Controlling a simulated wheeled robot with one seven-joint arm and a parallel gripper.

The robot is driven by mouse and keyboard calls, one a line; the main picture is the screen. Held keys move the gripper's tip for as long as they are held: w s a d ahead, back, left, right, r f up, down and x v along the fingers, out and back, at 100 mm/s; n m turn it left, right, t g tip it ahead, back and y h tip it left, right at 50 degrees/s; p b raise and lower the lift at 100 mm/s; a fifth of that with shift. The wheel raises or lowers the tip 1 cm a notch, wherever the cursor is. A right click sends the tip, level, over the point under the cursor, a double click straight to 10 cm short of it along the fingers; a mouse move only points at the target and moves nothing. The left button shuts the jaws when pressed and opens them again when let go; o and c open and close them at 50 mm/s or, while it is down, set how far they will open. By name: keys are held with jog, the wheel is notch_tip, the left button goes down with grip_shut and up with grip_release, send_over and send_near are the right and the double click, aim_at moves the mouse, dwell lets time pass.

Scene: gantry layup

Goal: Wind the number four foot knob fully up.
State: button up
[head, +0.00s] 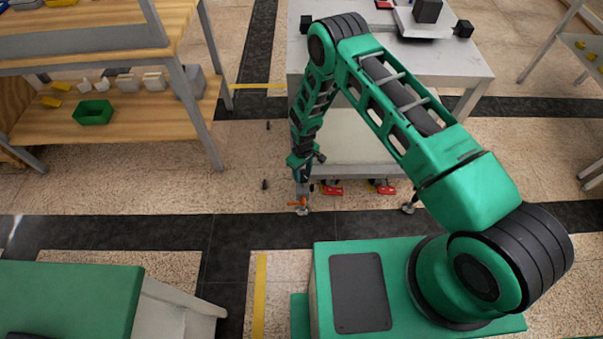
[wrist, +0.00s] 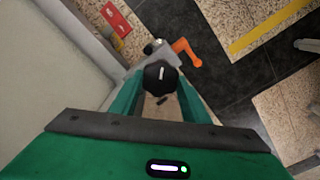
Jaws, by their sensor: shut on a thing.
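A black knob (wrist: 160,77) with a white mark on top sits between the two green fingers of my gripper (wrist: 159,92) in the wrist view. My gripper is shut on the knob, pointing down. In the head view my gripper (head: 302,179) reaches down at the near left corner of the grey table, above a foot (head: 302,211). An orange lever (wrist: 187,52) sticks out beside the knob in the wrist view; it also shows in the head view (head: 297,203). No number can be read on the knob, and how far it is wound cannot be told.
The grey table (head: 450,62) stands over the knob, with its pale side close by in the wrist view (wrist: 60,70). Red parts (head: 332,190) lie low under it. Another foot (head: 408,208) is to the right. A wooden shelf unit (head: 150,118) stands left; floor between is mostly open.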

jog(key=o, duration=1)
jog(key=shift+o, duration=0.2)
jog(key=shift+r, duration=0.1)
notch_tip(320, 180, up, 11)
jog(key=shift+f, duration=0.2)
